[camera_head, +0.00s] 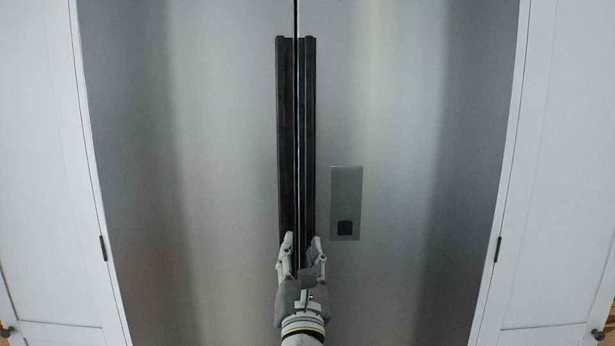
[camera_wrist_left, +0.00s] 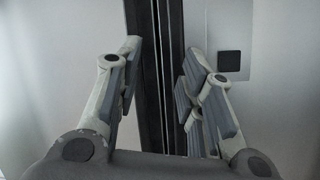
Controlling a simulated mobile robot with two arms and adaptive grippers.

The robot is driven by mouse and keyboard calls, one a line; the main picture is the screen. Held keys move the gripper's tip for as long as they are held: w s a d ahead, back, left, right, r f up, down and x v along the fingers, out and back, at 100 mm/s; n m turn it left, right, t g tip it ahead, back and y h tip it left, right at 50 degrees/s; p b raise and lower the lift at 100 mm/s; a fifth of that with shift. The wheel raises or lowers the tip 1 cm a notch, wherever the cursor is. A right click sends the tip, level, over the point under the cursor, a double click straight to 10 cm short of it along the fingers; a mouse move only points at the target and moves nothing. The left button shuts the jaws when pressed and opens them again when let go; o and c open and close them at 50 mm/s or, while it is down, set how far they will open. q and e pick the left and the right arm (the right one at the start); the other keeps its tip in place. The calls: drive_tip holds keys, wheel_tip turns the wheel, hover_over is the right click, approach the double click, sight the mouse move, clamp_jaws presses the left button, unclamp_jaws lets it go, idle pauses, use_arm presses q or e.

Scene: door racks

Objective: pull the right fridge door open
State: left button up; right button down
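The right fridge door (camera_head: 420,120) is a brushed steel panel, shut flush with the left door (camera_head: 190,150). Its long dark vertical handle (camera_head: 309,120) runs along the middle seam, close beside the left door's matching handle (camera_head: 284,120). My left gripper (camera_head: 303,240) is at the lower part of the handles, its fingers spread. In the left wrist view the open fingers (camera_wrist_left: 160,65) stand on either side of the dark handles (camera_wrist_left: 175,30). I cannot tell whether either finger touches a handle. The handles' lower ends are hidden behind the gripper. My right gripper is not in view.
A grey dispenser panel (camera_head: 346,185) with a dark square is on the right door, just right of the handle. White cabinet panels flank the fridge on the left (camera_head: 40,160) and right (camera_head: 570,160). The door fronts are otherwise bare.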

sight(309, 185)
use_arm(q)
wheel_tip(309, 185, up, 8)
drive_tip(key=s+d+n+h, duration=0.1)
drive_tip(key=s+d+n, duration=0.1)
drive_tip(key=s+n, duration=0.1)
drive_tip(key=p+x, duration=0.3)
drive_tip(key=x, duration=0.6)
drive_tip(key=shift+w+a, duration=0.15)
drive_tip(key=shift+w, duration=0.2)
drive_tip(key=shift+w+r+p, duration=0.2)
drive_tip(key=shift+w+p, duration=0.15)
drive_tip(key=shift+w, duration=0.25)
drive_tip(key=shift+c, duration=0.2)
clamp_jaws()
